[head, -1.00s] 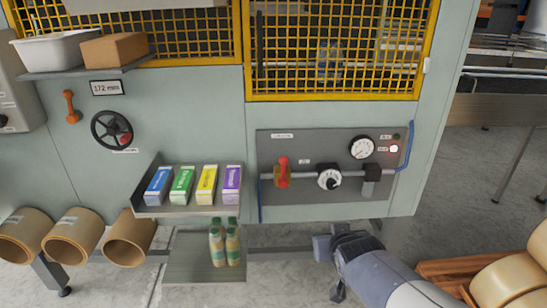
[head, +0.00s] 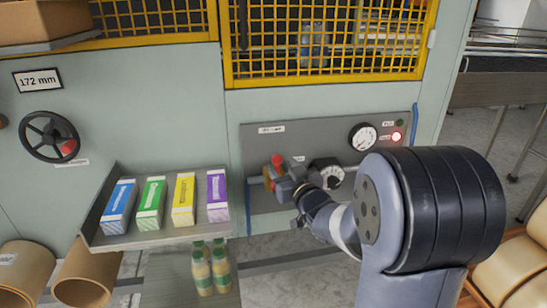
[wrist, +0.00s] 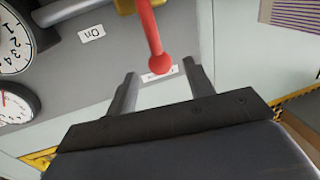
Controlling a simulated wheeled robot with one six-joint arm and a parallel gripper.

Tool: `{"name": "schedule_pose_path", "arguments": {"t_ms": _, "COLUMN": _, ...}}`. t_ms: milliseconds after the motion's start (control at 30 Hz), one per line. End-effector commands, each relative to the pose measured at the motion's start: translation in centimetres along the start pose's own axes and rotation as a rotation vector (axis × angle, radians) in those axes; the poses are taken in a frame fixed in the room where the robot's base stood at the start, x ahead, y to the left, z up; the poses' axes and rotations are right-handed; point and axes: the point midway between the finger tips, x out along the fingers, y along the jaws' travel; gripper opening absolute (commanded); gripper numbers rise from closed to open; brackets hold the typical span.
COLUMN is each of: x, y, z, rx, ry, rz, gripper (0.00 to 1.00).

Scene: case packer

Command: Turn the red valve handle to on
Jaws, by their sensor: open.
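The red valve handle (head: 277,162) stands upright on the grey panel (head: 262,141), above the left end of the pipe. In the wrist view the handle (wrist: 152,30) ends in a round red knob, with a brass valve body (wrist: 126,5) at its other end. My gripper (wrist: 163,80) is open, and the knob appears between and just beyond its two fingertips. I see no contact. In the head view my gripper (head: 284,187) is in front of the valve and hides its lower part.
A numbered dial (head: 326,173) and a pressure gauge (head: 362,136) are right of the valve. A lit red lamp (head: 397,137) is at the panel's upper right. A shelf (head: 160,237) with several coloured cartons juts out at the left, with bottles (head: 210,268) below.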

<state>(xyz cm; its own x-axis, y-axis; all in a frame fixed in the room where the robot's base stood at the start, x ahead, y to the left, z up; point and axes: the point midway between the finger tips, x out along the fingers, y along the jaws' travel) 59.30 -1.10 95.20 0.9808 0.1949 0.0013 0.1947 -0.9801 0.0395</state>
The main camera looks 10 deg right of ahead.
Motion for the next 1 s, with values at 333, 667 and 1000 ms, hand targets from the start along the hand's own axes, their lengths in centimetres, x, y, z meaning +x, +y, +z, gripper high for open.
{"name": "schedule_pose_path", "arguments": {"t_ms": 333, "x": 5.5, "y": 0.0, "z": 0.0, "rx": 0.001, "ry": -0.001, "rz": 0.0, "gripper": 0.5}}
{"name": "schedule_pose_path", "arguments": {"t_ms": 667, "x": 6.5, "y": 0.0, "z": 0.1, "rx": 0.001, "ry": -0.002, "rz": 0.001, "gripper": 0.5}}
{"name": "schedule_pose_path", "arguments": {"t_ms": 1000, "x": 6.4, "y": 0.0, "z": 0.0, "rx": 0.001, "ry": -0.002, "rz": 0.001, "gripper": 0.31}}
